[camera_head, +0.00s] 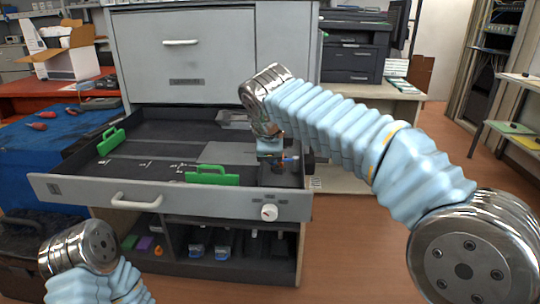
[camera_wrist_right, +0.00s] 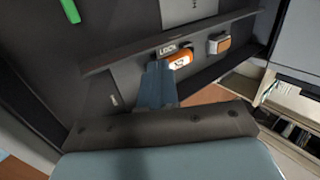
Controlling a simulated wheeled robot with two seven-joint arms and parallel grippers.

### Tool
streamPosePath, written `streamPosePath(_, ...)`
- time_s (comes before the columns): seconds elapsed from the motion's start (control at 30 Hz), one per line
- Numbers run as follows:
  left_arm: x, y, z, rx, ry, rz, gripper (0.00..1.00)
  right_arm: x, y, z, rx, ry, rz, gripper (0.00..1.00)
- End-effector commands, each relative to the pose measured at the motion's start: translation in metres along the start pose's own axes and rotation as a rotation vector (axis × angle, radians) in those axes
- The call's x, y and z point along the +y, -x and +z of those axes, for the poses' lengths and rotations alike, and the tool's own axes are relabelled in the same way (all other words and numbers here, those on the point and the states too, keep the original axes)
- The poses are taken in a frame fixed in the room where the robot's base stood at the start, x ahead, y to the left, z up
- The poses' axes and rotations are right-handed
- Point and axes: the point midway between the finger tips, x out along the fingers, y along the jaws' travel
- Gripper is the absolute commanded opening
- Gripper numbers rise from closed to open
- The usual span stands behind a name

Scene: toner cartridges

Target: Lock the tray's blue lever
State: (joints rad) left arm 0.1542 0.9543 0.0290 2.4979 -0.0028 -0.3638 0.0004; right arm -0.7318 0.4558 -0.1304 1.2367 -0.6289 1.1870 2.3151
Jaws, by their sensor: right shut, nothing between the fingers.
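The grey tray (camera_head: 160,196) is pulled out of the large grey machine. My right gripper (camera_head: 270,150) reaches down into the tray's right side. In the right wrist view its blue-grey fingers (camera_wrist_right: 158,80) are together and empty, with their tips beside an orange tag (camera_wrist_right: 180,62) and a label reading LOCK (camera_wrist_right: 168,49). A small blue part (camera_head: 291,158) shows just right of the gripper in the head view. It may be the lever, but its position and any contact are unclear. My left gripper is out of the frame; only its arm shows at lower left.
Two green handles (camera_head: 111,140) (camera_head: 212,175) stand in the tray. A white knob (camera_head: 269,212) and a pale pull handle (camera_head: 137,201) are on its front. An orange-and-grey block (camera_wrist_right: 219,44) sits right of the tag. An open shelf (camera_head: 220,240) lies below.

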Motion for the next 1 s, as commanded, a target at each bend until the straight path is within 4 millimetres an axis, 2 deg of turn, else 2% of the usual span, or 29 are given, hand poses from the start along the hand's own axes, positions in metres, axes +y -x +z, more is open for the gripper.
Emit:
streamPosePath(0.57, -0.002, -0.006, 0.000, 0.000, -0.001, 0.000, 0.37, -0.001, -0.002, -0.017, 0.001, -0.001, 0.001, 0.00)
streamPosePath(1.0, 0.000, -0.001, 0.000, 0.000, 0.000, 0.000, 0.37, -0.007, 0.003, -0.021, 0.000, -0.001, 0.000, 0.00)
